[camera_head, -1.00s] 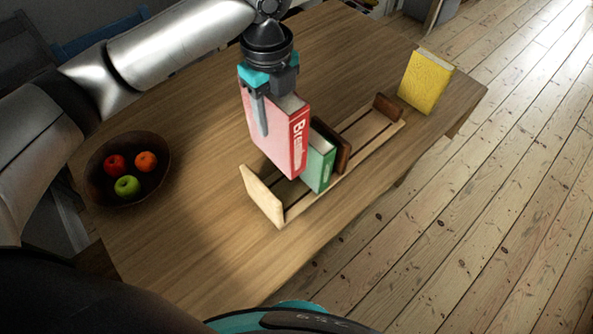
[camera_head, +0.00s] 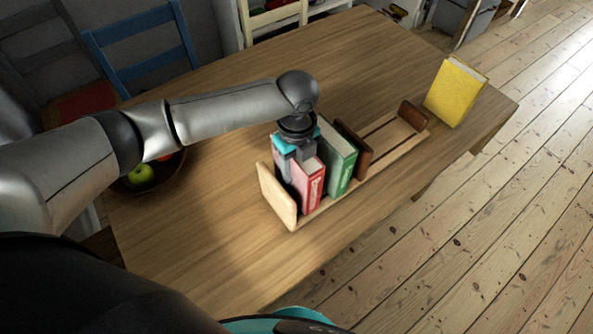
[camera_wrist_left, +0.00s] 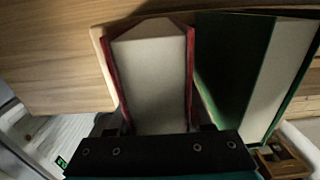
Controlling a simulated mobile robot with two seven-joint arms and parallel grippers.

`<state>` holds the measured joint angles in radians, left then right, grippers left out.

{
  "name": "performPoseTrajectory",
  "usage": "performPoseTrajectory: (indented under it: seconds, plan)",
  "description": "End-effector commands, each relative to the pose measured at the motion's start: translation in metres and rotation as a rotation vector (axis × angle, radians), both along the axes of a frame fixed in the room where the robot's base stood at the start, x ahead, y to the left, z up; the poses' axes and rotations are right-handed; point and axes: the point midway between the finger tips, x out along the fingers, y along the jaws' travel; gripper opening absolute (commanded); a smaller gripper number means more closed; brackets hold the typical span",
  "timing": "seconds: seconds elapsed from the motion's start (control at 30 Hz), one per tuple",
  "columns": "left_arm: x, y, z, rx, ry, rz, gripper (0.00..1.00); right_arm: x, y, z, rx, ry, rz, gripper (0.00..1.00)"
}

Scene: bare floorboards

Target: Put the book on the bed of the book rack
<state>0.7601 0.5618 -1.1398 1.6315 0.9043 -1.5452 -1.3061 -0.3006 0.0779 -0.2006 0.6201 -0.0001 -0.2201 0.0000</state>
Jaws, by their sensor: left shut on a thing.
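The red book (camera_head: 311,189) stands upright at the near left end of the wooden book rack (camera_head: 277,197), between its pale end panel and the green book (camera_head: 341,160). My left gripper (camera_head: 296,160) is shut on the red book from above. In the left wrist view the red book (camera_wrist_left: 152,82) sits between the fingers, with the green book (camera_wrist_left: 235,62) close beside it on the right. The red book's lower edge is down at the rack's bed; I cannot tell whether it touches. My right gripper is not in view.
A brown divider (camera_head: 354,147) stands behind the green book, and the rack's far bed is empty up to its end panel (camera_head: 412,115). A yellow book (camera_head: 456,92) stands at the table's far right. A fruit bowl (camera_head: 170,172) is partly hidden behind my left arm.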

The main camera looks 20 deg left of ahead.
Motion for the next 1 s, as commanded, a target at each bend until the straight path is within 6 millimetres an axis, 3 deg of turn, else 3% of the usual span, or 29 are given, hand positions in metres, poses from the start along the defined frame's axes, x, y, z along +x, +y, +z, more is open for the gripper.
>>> performPoseTrajectory:
  seconds: [0.1,0.5,0.53,0.63,1.0]
  plan:
    - [0.000,-0.001,-0.017,-0.001,0.000,-0.001,0.00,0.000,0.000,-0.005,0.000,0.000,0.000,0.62]
    - [0.001,-0.001,-0.021,-0.001,-0.002,-0.001,0.00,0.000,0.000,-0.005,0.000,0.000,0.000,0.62]
    - [0.000,0.000,-0.022,0.000,0.000,-0.001,0.52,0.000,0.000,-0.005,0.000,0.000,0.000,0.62]
    - [0.000,0.000,-0.022,0.001,0.001,-0.001,0.62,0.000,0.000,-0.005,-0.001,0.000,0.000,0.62]
    - [0.000,0.000,-0.012,-0.001,-0.001,-0.001,0.62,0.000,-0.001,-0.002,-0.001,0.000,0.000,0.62]
